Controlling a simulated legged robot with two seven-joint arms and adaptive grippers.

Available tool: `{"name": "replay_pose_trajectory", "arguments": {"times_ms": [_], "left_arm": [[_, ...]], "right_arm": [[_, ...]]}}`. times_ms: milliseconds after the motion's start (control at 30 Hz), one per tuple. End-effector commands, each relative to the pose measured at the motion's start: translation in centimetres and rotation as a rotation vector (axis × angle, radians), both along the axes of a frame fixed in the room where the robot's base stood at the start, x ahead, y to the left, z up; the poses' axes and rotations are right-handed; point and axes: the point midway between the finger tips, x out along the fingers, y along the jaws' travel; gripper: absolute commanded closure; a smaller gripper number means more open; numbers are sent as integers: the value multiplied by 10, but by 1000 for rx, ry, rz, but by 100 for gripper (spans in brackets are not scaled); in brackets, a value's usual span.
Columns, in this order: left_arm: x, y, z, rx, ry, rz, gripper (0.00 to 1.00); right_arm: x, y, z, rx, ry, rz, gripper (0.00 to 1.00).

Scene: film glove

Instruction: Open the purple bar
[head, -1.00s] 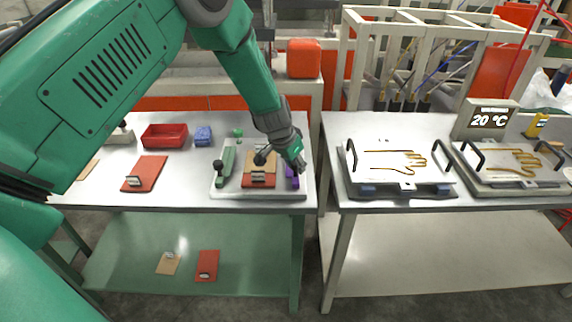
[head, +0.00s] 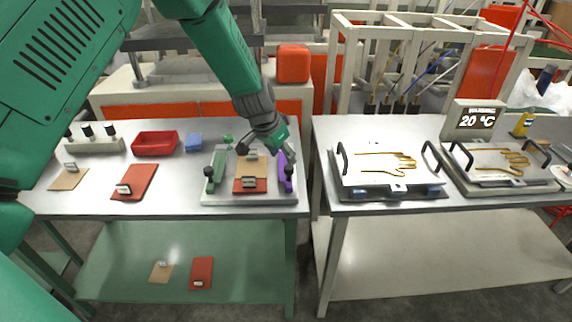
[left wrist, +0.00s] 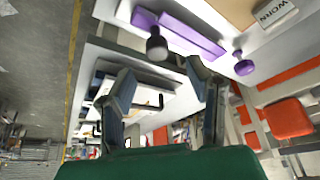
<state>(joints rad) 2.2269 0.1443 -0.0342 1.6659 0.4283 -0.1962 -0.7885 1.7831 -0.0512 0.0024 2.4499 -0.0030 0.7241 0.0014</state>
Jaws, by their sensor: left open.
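The purple bar (head: 284,166) lies along the right edge of a pale fixture plate (head: 250,200) on the left table, with a black knob (head: 289,172) near its front end. In the left wrist view the purple bar (left wrist: 195,36) shows with its black knob (left wrist: 156,46) and a separate purple knob (left wrist: 243,65) nearby. My left gripper (head: 266,151) hangs above the back of the fixture, open and empty. In the left wrist view its fingers (left wrist: 160,82) are apart, below the bar in the picture and not visibly touching it. My right gripper is not in view.
A green bar (head: 217,165) stands on the fixture's left side. Between the bars lie a tan piece (head: 252,166) and a red one (head: 250,186). A red tray (head: 155,144) and blue block (head: 194,142) stand behind left. A glove-form plate (head: 390,166) sits on the right table.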

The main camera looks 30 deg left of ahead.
Motion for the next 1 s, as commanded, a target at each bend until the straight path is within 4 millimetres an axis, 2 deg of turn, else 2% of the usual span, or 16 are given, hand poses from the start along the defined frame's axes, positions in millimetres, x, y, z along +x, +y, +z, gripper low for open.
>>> {"name": "replay_pose_trajectory", "arguments": {"times_ms": [33, 133, 367, 900, 1000], "left_arm": [[-3, 1, 12, 1, -3, 0, 55], [-10, 3, 28, 2, -2, 0, 55], [-18, 5, 50, 0, -2, 0, 55], [-20, 5, 52, 1, -1, -1, 55], [-23, 4, 45, 4, 6, 3, 55]], "right_arm": [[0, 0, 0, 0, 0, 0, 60], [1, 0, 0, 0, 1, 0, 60], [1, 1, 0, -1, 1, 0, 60], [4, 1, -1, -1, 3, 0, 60], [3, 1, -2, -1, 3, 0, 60]]}}
